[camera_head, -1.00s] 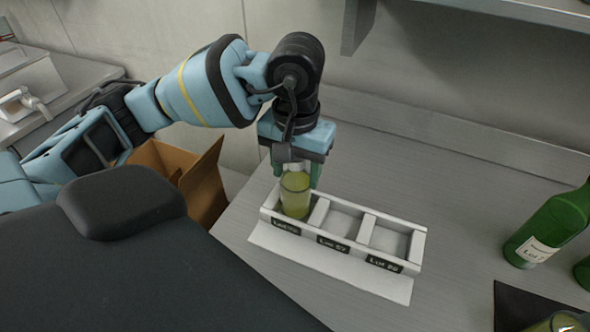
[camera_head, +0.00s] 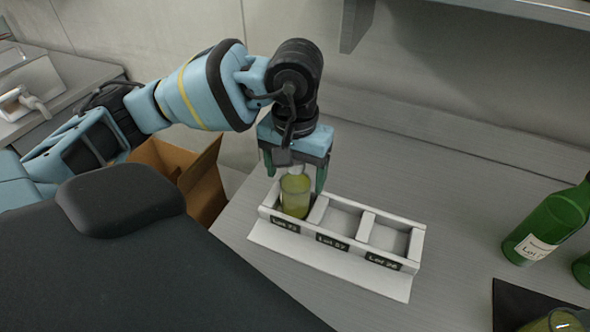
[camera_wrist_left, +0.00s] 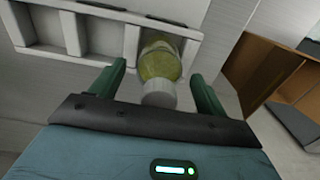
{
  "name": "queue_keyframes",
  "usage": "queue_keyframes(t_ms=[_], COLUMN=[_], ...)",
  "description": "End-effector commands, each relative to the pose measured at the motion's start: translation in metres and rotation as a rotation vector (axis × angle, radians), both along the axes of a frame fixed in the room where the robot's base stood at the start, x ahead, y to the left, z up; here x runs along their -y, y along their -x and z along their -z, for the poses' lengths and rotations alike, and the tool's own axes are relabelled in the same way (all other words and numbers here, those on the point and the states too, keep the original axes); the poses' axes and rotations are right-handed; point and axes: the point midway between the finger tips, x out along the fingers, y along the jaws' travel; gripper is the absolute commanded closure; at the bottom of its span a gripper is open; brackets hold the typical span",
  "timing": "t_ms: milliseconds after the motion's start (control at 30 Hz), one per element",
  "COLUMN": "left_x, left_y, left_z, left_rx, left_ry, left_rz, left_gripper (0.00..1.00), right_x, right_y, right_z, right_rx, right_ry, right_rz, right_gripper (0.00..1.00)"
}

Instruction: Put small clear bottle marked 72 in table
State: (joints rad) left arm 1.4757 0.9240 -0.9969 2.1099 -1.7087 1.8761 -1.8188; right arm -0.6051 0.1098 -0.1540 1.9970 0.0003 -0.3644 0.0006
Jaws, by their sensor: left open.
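The small clear bottle (camera_head: 295,196) holds yellow-green liquid and has a pale cap. It stands in the left compartment of a white three-slot rack (camera_head: 388,217), above a label that seems to read Lot 72. In the left wrist view the bottle (camera_wrist_left: 160,62) lies between the fingers, with a gap on each side. My left gripper (camera_head: 294,181) is open around the bottle's top; its green fingers also show in the left wrist view (camera_wrist_left: 163,88). The rack's middle and right compartments are empty, labelled what looks like Lot 57 and Lot 26. My right gripper is not in view.
The rack stands on a grey table (camera_head: 468,235) beside a pale strip. Green bottles (camera_head: 548,228) stand at the right, near a dark mat (camera_head: 515,305) with a glass of liquid (camera_head: 560,321). A cardboard box (camera_head: 203,185) is left of the table. A shelf hangs above.

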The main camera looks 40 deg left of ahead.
Motion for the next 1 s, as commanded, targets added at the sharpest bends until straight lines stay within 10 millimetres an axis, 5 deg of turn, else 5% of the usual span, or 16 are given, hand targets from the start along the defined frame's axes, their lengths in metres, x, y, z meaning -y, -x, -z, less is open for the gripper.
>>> queue_keyframes(t_ms=[600, 1000], left_x=[0.000, 0.000], left_y=[-0.001, 0.000], left_z=[-0.106, -0.123], left_rx=[0.008, 0.000], left_ry=[0.000, 0.001], left_rz=[0.000, 0.001], left_gripper=[0.25, 0.25], right_x=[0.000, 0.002], right_y=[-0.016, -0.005], right_z=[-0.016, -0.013], right_rx=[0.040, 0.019], right_ry=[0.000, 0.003], right_rz=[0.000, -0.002], right_gripper=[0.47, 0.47])
